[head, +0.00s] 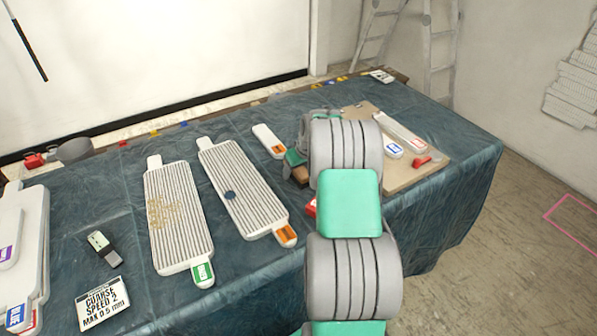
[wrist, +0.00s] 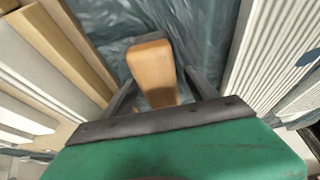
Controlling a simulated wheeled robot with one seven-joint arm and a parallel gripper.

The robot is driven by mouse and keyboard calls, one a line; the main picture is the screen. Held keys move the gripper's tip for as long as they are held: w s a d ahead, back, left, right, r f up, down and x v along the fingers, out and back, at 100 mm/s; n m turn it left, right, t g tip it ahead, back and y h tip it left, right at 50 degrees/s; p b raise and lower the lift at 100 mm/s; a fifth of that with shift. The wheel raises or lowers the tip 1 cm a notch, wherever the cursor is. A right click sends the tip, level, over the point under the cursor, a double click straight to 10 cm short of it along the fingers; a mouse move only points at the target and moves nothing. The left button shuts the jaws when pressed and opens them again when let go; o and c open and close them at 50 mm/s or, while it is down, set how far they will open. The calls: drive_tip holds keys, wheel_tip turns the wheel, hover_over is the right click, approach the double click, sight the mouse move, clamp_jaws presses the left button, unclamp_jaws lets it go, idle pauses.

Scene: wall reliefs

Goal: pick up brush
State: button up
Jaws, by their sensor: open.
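The brush (wrist: 152,62) shows in the wrist view as a light-brown wooden body with a rounded end; no bristles can be made out. In the head view a small brown part of it (head: 300,174) shows beside my arm, which hides much of that spot. My gripper (wrist: 161,76) is open, with one dark finger on each side of the brush's near end. The brush lies between the fingers; I cannot tell whether either finger touches it. In the head view my gripper (head: 290,166) is low over the blue-covered table, mostly hidden by my arm.
Two ribbed white panels (head: 178,222) (head: 243,186) lie left of my gripper, with a small white orange-tagged piece (head: 268,140) near it. A tan board (head: 410,178) with white pieces lies to the right.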

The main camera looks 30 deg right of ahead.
drive_tip(key=shift+f+b, duration=0.25)
drive_tip(key=shift+b, duration=0.05)
drive_tip(key=shift+c, duration=0.4)
clamp_jaws()
idle(0.6)
drive_tip(key=shift+r, duration=0.15)
drive_tip(key=shift+r, duration=0.5)
drive_tip(key=r, duration=0.3)
drive_tip(key=shift+s+r, duration=0.15)
drive_tip(key=shift+s, duration=0.1)
drive_tip(key=s+r, duration=0.1)
drive_tip(key=s+a+r, duration=0.1)
drive_tip(key=r, duration=0.1)
drive_tip(key=s+a+r+b, duration=0.1)
drive_tip(key=shift+s+r, duration=0.35)
drive_tip(key=shift+r, duration=0.05)
drive_tip(key=s+a+r+b, duration=0.1)
drive_tip(key=s+a+r, duration=0.3)
drive_tip(key=s, duration=0.4)
drive_tip(key=shift+s, duration=0.2)
